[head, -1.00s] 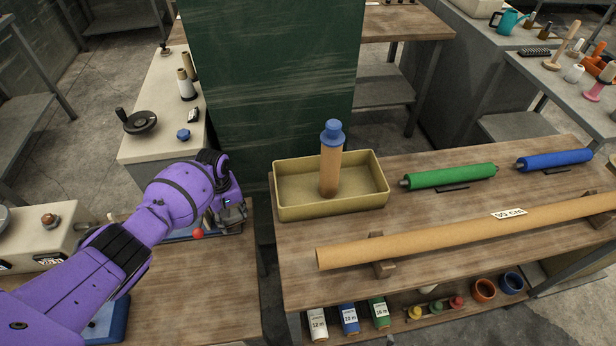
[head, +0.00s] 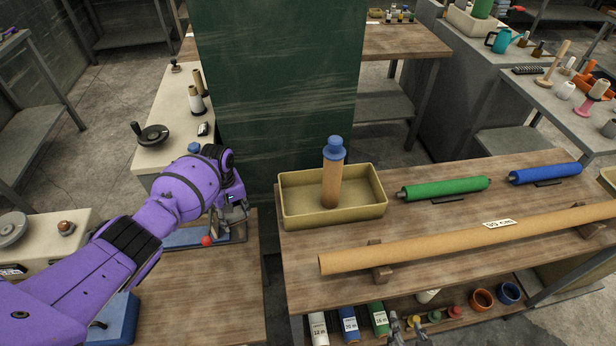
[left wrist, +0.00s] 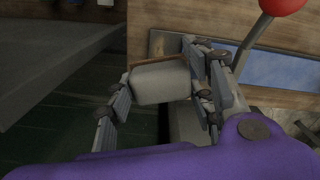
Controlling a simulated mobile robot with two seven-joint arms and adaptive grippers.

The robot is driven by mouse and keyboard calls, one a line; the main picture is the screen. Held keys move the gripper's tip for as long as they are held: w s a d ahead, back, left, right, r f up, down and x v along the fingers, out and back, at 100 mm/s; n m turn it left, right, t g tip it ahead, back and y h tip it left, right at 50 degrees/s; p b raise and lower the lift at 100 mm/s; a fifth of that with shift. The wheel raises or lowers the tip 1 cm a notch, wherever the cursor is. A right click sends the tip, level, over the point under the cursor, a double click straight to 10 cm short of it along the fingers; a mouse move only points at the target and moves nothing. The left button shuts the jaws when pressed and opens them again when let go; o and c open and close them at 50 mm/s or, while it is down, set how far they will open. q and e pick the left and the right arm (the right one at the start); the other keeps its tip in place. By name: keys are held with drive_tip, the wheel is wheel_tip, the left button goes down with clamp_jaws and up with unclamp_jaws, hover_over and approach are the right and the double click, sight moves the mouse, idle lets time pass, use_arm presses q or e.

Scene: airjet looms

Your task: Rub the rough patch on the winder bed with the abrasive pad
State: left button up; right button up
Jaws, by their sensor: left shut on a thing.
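My left gripper (head: 236,212) is over the far end of the left bench. In the left wrist view its fingers (left wrist: 165,95) are shut on a grey block with a brown underside, the abrasive pad (left wrist: 160,82). The blue bed of the winder (head: 185,238) lies below and beside the gripper; it also shows in the left wrist view (left wrist: 275,68). A dull brownish-grey area (left wrist: 165,42) shows just beyond the pad, perhaps the rough patch. I cannot tell whether the pad touches the bed. My right gripper (head: 407,325) shows only its fingertips, apart, at the bottom edge.
A red ball knob on a lever (head: 207,241) stands close to the left gripper. A tan tray (head: 290,210) with a blue-topped tube is on the right bench, beside a long cardboard tube (head: 450,242). A dark green panel (head: 275,90) rises behind.

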use_arm(q)
drive_tip(key=shift+s+f, duration=0.1)
drive_tip(key=shift+f, duration=0.05)
use_arm(e)
drive_tip(key=shift+f, duration=0.1)
